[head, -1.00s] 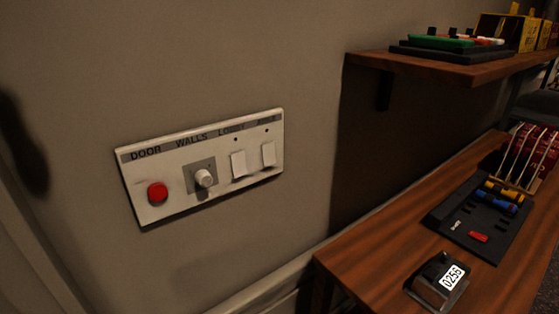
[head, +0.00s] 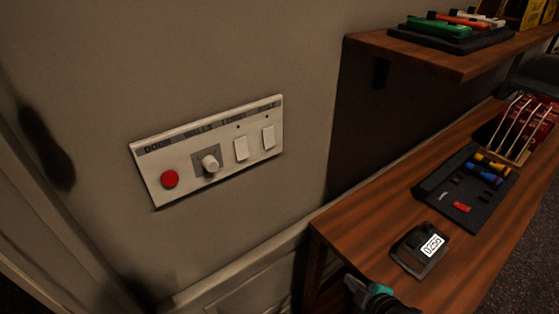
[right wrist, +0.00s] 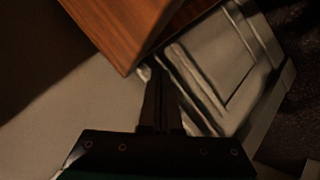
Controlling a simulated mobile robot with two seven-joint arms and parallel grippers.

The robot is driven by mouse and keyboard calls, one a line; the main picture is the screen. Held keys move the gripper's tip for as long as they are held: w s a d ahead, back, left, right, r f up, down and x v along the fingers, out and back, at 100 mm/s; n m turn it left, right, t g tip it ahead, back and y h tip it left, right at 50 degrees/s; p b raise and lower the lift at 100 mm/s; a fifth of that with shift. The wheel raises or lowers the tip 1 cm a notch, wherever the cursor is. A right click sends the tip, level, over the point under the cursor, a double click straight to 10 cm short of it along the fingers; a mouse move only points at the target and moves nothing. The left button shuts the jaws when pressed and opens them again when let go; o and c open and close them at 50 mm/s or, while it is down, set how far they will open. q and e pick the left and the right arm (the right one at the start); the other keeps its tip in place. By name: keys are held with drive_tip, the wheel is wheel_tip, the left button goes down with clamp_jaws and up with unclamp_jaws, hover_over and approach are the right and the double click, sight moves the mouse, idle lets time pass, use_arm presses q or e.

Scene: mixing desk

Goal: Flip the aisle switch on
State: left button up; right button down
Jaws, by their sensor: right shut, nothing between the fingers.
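The white switch panel (head: 215,182) is on the wall left of the desk in the head view. It carries a red button (head: 170,179), a white knob (head: 210,163) and two white rocker switches. The left rocker (head: 241,148) and the right rocker (head: 268,137) sit under dark label strips. The labels are too blurred now to read surely; the rightmost rocker is likely the aisle one. My right gripper (head: 356,284) is at the bottom of the head view, by the desk's front corner, well below and right of the panel. In the right wrist view its fingers (right wrist: 160,85) are together and empty.
The wooden desk (head: 345,238) juts out right of the panel, holding a counter device (head: 420,250) and a black tray (head: 440,190). A wooden shelf (head: 440,58) hangs above it with a green-and-black item (head: 445,30). The wall in front of the panel is clear.

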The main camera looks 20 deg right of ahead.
sight(271, 146)
drive_tip(key=w+a+r+n+t+y+p, duration=0.1)
drive_tip(key=a+r+n+y, duration=0.1)
drive_tip(key=r, duration=0.8)
drive_tip(key=w+a+r+n+t+y+p, duration=0.1)
drive_tip(key=r+n, duration=0.4)
drive_tip(key=r, duration=0.6)
drive_tip(key=w+a+r+n+t+y+p, duration=0.2)
drive_tip(key=a+r, duration=0.3)
drive_tip(key=r, duration=0.6)
drive_tip(key=shift+a+r+n+t+y, duration=0.15)
drive_tip(key=shift+a+n+t+y, duration=0.15)
drive_tip(key=shift+n+t, duration=0.4)
drive_tip(key=shift+w, duration=0.25)
drive_tip(key=p+x, duration=0.1)
drive_tip(key=x, duration=1.2)
drive_tip(key=shift+w+a, duration=0.25)
drive_tip(key=shift+w, duration=0.05)
drive_tip(key=shift+w+f+b, duration=0.15)
drive_tip(key=shift+f+b, duration=0.15)
drive_tip(key=shift+b, duration=0.15)
